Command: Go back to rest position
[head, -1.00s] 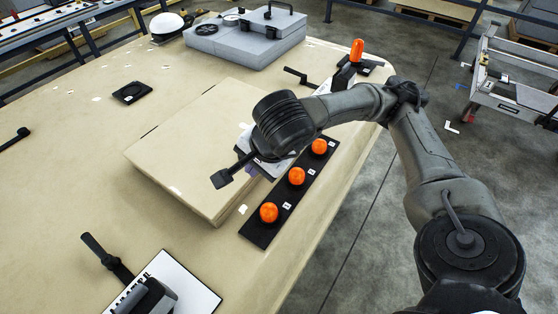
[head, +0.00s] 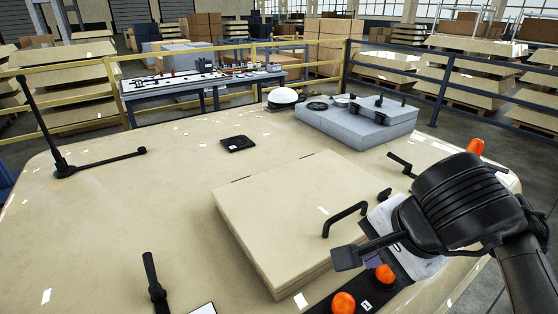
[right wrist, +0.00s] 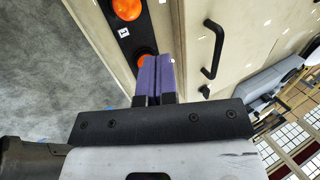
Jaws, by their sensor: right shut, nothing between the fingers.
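My right gripper (head: 396,240) shows at the lower right of the head view, partly hidden by its own dark wrist. It is above the front right part of the beige cab top, near the black strip with orange knobs. In the right wrist view its two purple fingers (right wrist: 157,78) are together, with nothing between them. The strip (right wrist: 138,42) and its orange knobs (right wrist: 127,8) lie beyond the fingers. My left gripper is not in view.
A raised beige hatch (head: 290,215) with a black handle (head: 343,218) lies left of the gripper. A grey box (head: 356,126), a white dome (head: 283,97) and an orange beacon (head: 475,147) stand farther back. An upright black rod (head: 42,125) stands at the left. The left surface is largely clear.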

